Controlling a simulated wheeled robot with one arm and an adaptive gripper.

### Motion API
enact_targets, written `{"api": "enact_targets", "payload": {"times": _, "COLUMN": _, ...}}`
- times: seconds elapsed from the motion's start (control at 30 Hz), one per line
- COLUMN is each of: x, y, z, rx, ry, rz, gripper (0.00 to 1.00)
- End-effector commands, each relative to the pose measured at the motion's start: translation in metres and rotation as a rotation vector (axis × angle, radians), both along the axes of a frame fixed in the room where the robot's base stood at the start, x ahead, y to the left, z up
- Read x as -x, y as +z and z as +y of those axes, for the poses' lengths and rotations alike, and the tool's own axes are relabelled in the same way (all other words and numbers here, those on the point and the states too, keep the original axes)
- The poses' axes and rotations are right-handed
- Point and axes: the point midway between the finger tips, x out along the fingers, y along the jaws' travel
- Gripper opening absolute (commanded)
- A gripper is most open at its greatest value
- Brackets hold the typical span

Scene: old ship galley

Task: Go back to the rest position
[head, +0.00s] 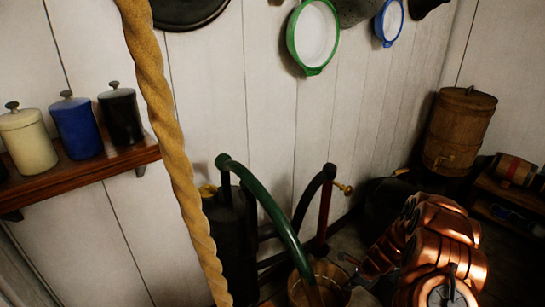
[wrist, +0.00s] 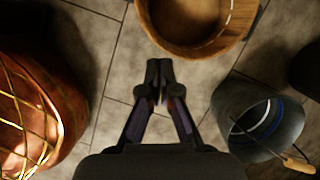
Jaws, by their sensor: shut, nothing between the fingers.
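My gripper (wrist: 159,78) shows in the wrist view, pointing at the tiled floor with its two dark fingers closed together and nothing between them. Its tips are just short of a round wooden tub (wrist: 215,47) at the top of that view. The tub also shows in the head view (head: 325,268), low in the middle. I cannot make out my gripper clearly in the head view.
A grey bucket (wrist: 235,100) stands right of my gripper, and a copper vessel with golden mesh (wrist: 60,110) is on the left. A green curved pipe (head: 265,200) and a rope (head: 170,120) cross the head view. A wooden barrel (head: 458,125) stands right.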

Motion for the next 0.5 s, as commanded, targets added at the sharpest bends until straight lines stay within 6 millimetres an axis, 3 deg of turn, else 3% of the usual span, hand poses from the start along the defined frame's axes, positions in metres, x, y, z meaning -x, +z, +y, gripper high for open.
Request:
{"api": "enact_targets", "payload": {"times": 0.03, "x": -0.001, "y": 0.025, "z": 0.008, "rx": -0.002, "ry": 0.044, "rz": -0.015, "gripper": 0.0}}
{"api": "enact_targets", "payload": {"times": 0.5, "x": 0.025, "y": 0.173, "z": 0.072, "rx": -0.007, "ry": 0.454, "rz": -0.104, "gripper": 0.0}}
